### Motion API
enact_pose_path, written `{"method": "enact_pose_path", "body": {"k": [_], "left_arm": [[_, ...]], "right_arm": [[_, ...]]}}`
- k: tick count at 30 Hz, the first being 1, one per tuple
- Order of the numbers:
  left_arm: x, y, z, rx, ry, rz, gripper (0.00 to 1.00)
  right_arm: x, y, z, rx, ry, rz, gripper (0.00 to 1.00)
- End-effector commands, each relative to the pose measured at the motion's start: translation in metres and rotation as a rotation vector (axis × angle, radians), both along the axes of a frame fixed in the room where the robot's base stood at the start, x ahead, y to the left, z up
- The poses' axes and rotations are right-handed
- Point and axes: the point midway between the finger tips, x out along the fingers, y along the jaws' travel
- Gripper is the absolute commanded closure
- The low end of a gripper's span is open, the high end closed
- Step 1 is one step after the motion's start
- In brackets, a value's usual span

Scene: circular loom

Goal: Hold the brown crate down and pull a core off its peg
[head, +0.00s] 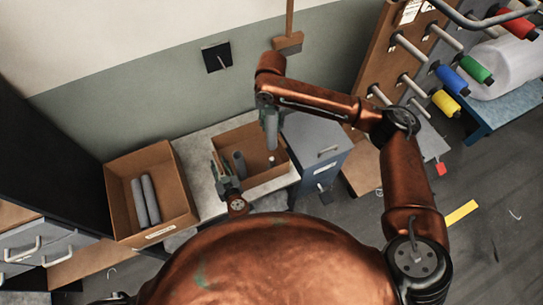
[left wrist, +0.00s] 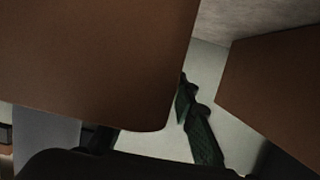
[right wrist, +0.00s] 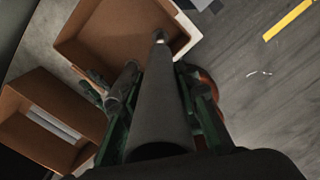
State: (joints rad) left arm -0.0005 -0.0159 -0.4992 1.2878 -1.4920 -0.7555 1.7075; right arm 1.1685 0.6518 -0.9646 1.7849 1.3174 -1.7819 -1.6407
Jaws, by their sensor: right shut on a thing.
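The brown crate (head: 235,141) stands on a pale bench, also in the right wrist view (right wrist: 100,35). Inside it are an upright grey core (head: 239,164) and a short pale peg (head: 272,161). My right gripper (head: 270,108) is shut on another grey core (head: 271,132), held above the crate over the peg. That core fills the middle of the right wrist view (right wrist: 160,105). My left gripper (head: 226,180) is at the crate's left wall with its fingers apart. Brown panels block much of the left wrist view, so its contact with the wall is unclear.
A second brown crate (head: 160,165) with two grey cores (head: 146,200) lying inside stands to the left. A blue-grey cabinet (head: 318,150) is close to the right. A rack (head: 400,60) with pegs and coloured spools stands at right. Open floor lies beyond the cabinet.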

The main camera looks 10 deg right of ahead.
Motion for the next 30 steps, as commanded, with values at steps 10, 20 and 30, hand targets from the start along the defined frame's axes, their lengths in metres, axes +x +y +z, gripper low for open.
{"method": "enact_pose_path", "body": {"k": [10,20,30], "left_arm": [[0.0,0.0,0.0,0.0,0.0,-0.001,0.65],[-0.034,-0.01,0.009,-0.003,0.002,0.0,0.65],[-0.094,-0.027,0.029,0.0,0.002,0.0,0.65]], "right_arm": [[0.0,0.0,0.0,0.0,0.0,0.0,1.0],[0.0,0.0,0.0,0.0,0.0,0.0,1.0],[0.0,0.0,0.0,0.0,0.0,0.0,1.0]]}}
